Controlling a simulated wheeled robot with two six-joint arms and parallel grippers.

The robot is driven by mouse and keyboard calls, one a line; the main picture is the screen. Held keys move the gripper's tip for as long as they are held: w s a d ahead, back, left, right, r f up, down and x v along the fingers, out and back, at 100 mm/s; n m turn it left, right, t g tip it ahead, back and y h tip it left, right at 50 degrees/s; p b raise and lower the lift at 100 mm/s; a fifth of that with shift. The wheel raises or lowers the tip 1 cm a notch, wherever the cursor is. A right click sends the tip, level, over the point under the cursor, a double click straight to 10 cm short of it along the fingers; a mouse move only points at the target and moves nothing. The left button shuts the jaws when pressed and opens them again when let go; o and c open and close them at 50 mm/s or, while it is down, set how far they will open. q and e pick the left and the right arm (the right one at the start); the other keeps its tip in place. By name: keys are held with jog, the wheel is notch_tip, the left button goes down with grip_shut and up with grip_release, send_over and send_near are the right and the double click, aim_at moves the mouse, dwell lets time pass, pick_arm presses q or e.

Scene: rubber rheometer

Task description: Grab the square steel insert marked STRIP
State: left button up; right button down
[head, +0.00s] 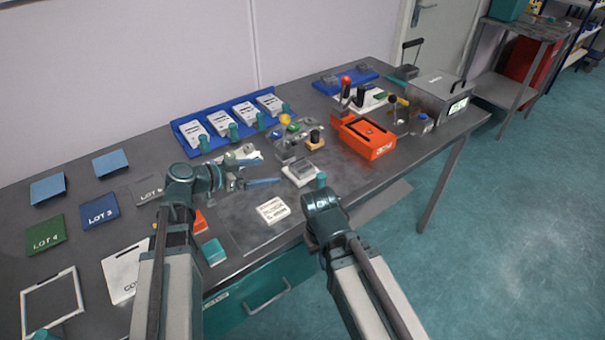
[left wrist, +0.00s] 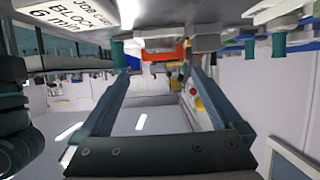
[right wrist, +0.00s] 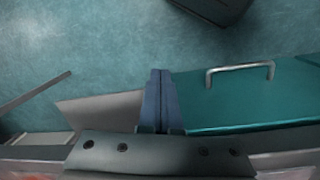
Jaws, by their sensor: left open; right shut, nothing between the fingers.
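No STRIP marking is readable in any view. A squarish grey metal block on a white base (head: 300,172) sits at the middle of the bench; I cannot tell whether it is the insert. My left gripper (head: 262,171) is open, low over the bench just left of that block, its fingers pointing right. In the left wrist view the open fingers (left wrist: 160,76) have nothing between them. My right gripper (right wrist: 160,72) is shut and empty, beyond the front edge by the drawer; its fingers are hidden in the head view.
A white job card (head: 273,210) lies in front. A blue tray of white-topped items (head: 222,124), small coloured-knob parts (head: 287,121), an orange box (head: 366,138) and a grey machine (head: 440,95) stand behind and right. A teal drawer (head: 262,296) is below the bench edge.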

pick_arm(q)
jog(key=b, duration=0.3)
send_near(299, 167)
jog(key=x, duration=0.4)
jog(key=shift+d, duration=0.2)
jog(key=shift+w, duration=0.1)
jog(key=b+x, duration=0.1)
jog(key=x, duration=0.4)
jog(key=shift+f+b, duration=0.15)
jog(key=shift+b, duration=0.2)
jog(key=shift+c, duration=0.2)
grip_shut()
